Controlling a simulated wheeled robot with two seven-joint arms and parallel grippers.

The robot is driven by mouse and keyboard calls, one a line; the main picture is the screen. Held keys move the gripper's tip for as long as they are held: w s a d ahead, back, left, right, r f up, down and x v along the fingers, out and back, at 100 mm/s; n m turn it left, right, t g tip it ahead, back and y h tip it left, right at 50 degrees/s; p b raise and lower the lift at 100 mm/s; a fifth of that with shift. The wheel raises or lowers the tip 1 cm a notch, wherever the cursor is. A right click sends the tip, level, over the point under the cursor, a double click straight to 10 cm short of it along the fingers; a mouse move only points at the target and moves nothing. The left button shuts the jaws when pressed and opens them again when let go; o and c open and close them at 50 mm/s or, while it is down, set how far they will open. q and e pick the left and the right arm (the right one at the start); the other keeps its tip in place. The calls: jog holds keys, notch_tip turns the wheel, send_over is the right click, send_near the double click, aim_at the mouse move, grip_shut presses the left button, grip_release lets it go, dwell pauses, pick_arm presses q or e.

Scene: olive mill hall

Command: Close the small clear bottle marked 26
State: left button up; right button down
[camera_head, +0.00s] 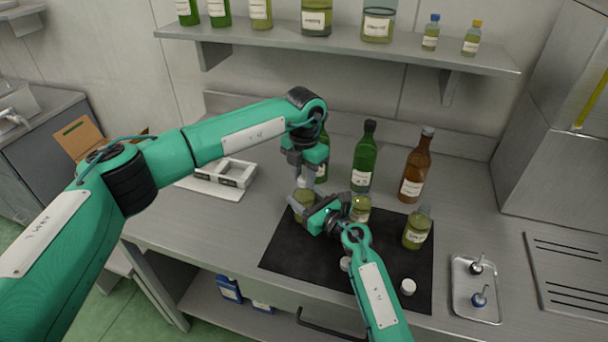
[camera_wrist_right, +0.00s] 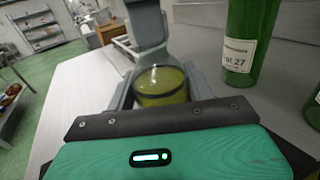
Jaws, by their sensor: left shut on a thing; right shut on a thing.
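A small clear bottle with yellow-green liquid (camera_head: 303,204) is upright at the mat's left back edge. My right gripper (camera_head: 310,208) is shut around its body, and the bottle also shows between the fingers in the right wrist view (camera_wrist_right: 162,86). Its number is not readable. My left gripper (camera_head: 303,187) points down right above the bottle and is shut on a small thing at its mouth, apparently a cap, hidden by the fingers. Two similar bottles (camera_head: 361,208) (camera_head: 417,230) stand on the mat. White caps lie loose (camera_head: 408,286) (camera_head: 345,263) on the mat.
The dark mat (camera_head: 300,255) lies on the steel bench. Green bottles (camera_head: 365,160) and a brown bottle (camera_head: 414,170) stand behind. A metal tray with two stoppers (camera_head: 462,305) is at right. A white frame (camera_head: 235,172) is at left. A shelf (camera_head: 400,52) holds bottles.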

pick_arm(q)
jog(key=shift+m, duration=0.8)
jog(key=o, duration=1.2)
jog(key=shift+c, duration=0.2)
notch_tip(320, 180, up, 12)
pick_arm(e)
jog(key=shift+c, duration=2.4)
grip_release()
jog(key=shift+d, duration=0.1)
pick_arm(q)
jog(key=shift+f+b, duration=0.9)
pick_arm(e)
jog(key=v, duration=1.3)
jog(key=shift+s+d, duration=0.2)
jog(key=shift+s, duration=0.1)
